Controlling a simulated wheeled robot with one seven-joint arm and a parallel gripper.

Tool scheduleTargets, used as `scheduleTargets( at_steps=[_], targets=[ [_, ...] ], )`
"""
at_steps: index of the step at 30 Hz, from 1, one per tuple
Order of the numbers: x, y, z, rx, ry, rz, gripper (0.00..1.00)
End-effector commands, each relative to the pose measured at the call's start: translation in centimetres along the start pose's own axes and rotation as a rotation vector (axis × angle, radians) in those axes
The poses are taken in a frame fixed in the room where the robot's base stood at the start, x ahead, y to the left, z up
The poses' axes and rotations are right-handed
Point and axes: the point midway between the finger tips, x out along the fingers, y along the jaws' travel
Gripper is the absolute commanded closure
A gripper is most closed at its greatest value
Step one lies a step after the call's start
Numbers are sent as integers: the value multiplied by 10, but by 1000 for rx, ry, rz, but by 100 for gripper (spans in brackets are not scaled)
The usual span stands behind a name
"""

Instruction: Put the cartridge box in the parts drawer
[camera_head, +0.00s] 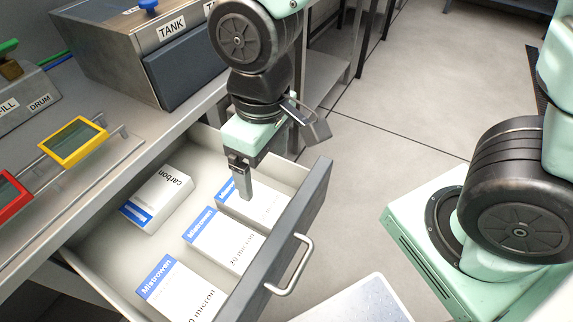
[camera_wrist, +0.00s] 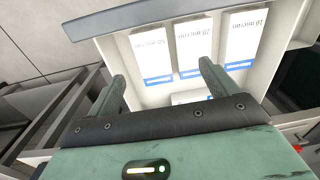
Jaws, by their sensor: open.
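The parts drawer (camera_head: 290,222) is pulled out below the bench, with several white boxes lying in it. Three blue-banded boxes lie towards its front: a near one (camera_head: 180,292), a middle one (camera_head: 222,240) and a far one (camera_head: 262,205), partly behind my gripper. Micron labels show on the near and middle ones. A box marked carbon (camera_head: 163,198) lies at the back. I cannot tell which is the cartridge box. My gripper (camera_head: 243,190) points down over the far box, open and empty. In the wrist view, the open fingers (camera_wrist: 162,76) show in front of the box row.
The grey tank housing (camera_head: 150,55) stands on the bench behind the drawer. Yellow (camera_head: 73,142) and red (camera_head: 10,195) framed pieces sit on a rack at the bench edge. The drawer handle (camera_head: 290,268) sticks out in front. Open floor (camera_head: 400,130) lies to the right.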

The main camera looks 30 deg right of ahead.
Motion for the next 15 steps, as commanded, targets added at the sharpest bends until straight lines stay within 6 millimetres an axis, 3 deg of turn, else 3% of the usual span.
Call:
scheduleTargets(
  at_steps=[3, 7, 15],
  targets=[
    [-24, -9, 32, -20, 14, -3, 14],
    [-35, -15, 56, -36, 14, -2, 14],
    [-38, -17, 66, -45, 12, -1, 14]
  ],
)
